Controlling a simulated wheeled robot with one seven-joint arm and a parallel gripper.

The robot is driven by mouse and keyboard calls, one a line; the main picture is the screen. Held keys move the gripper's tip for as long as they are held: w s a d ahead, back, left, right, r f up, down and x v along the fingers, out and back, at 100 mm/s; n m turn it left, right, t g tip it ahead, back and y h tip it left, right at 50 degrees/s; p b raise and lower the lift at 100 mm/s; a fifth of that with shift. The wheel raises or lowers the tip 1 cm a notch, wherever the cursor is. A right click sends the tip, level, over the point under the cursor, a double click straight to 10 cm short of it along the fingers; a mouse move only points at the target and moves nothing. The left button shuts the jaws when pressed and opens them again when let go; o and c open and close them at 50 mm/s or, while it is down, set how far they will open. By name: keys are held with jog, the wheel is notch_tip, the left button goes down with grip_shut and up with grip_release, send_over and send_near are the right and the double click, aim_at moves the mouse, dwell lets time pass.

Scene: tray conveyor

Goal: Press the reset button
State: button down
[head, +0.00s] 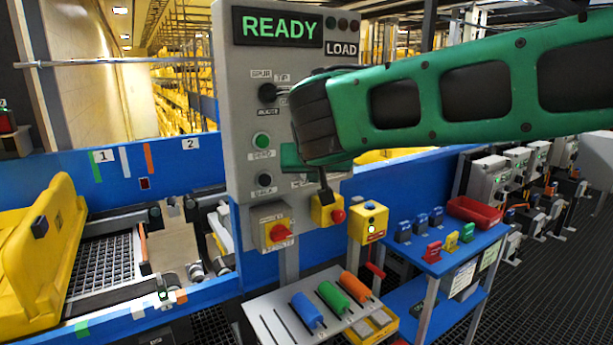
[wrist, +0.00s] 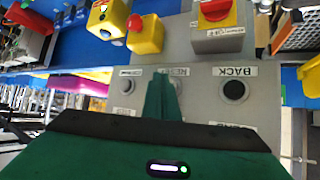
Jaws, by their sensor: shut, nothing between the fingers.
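The grey control panel (head: 244,90) stands upright in front of me. In the wrist view, which shows the panel upside down, my gripper (wrist: 160,82) is shut and empty, its green fingers over the RESET label (wrist: 177,71). The reset button (wrist: 184,86) is mostly hidden behind the fingers; only a pale edge shows. I cannot tell whether they touch it. The black BACK button (wrist: 233,89) is beside it. In the head view my gripper (head: 291,156) is at the panel's lower right, and the reset button is hidden there.
The green SEND button (head: 262,141) is above BACK. A blue table (head: 440,265) with small blocks stands right. A conveyor lies left.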

jog(key=shift+s+d, duration=0.75)
jog(key=shift+s, duration=0.3)
jog(key=shift+s+d, duration=0.7)
jog(key=shift+s, duration=0.35)
jog(key=s+d+f+m+g+h, duration=0.15)
jog(key=s+d+f, duration=0.25)
jog(key=d, duration=0.6)
jog(key=s+d+f+m+g+h, duration=0.1)
jog(key=s+d+f+g, duration=0.2)
jog(key=d, duration=0.8)
jog(key=s+d+f+m+g+h, duration=0.15)
jog(key=s+d+f, duration=0.25)
jog(key=d, duration=0.6)
jog(key=s+d+f+m+g+y, duration=0.1)
jog(key=s+d+f, duration=0.1)
jog(key=s, duration=0.5)
jog(key=s+d+f+m+g+y, duration=0.1)
jog(key=s+d+f+g, duration=0.1)
jog(key=s, duration=0.6)
jog(key=s+d+f+m+g+y, duration=0.1)
jog(key=s+d+f, duration=0.3)
jog(key=s, duration=0.4)
jog(key=shift+g+y, duration=0.3)
jog(key=shift+g, duration=0.1)
